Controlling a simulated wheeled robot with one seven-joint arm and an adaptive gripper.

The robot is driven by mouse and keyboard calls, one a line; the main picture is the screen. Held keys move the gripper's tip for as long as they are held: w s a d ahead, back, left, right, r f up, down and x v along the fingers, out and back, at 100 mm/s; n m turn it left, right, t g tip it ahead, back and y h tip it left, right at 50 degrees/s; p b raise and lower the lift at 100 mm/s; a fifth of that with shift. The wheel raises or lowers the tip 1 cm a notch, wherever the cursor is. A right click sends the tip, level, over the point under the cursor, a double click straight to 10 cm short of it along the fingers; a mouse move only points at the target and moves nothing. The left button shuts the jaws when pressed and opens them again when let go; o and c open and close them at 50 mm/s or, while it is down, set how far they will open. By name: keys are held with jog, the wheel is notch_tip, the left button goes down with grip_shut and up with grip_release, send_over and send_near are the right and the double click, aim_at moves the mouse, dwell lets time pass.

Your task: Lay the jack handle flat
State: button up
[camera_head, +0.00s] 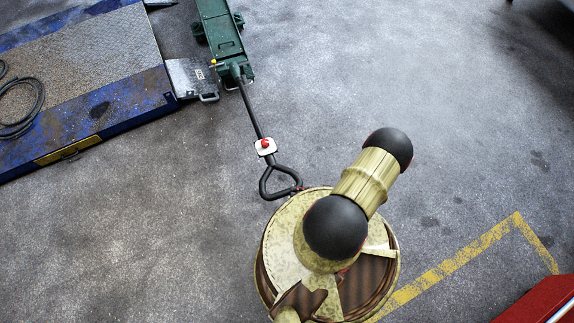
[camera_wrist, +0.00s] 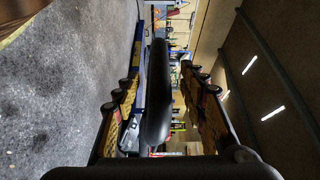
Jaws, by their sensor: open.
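The green trolley jack (camera_head: 222,35) stands on the floor at the top of the head view. Its black handle (camera_head: 250,108) runs down and to the right from it. The handle carries a pale plate with a red knob (camera_head: 265,145) and ends in a triangular loop grip (camera_head: 266,186). The loop's right end meets my arm's outline. In the wrist view my gripper (camera_wrist: 162,65) is open, with one finger on each side of a thick black bar (camera_wrist: 158,90), apparently the loop grip. Contact cannot be told. In the head view my arm hides the gripper.
A blue-framed ramp platform (camera_head: 110,110) with a coiled black hose (camera_head: 22,110) lies at the left. A grey plate (camera_head: 190,78) sits beside the jack. A yellow floor line (camera_head: 450,262) and a red object (camera_head: 540,302) are lower right. The grey floor around the handle is clear.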

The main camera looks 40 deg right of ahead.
jog(key=v, duration=0.6)
dwell(0.5)
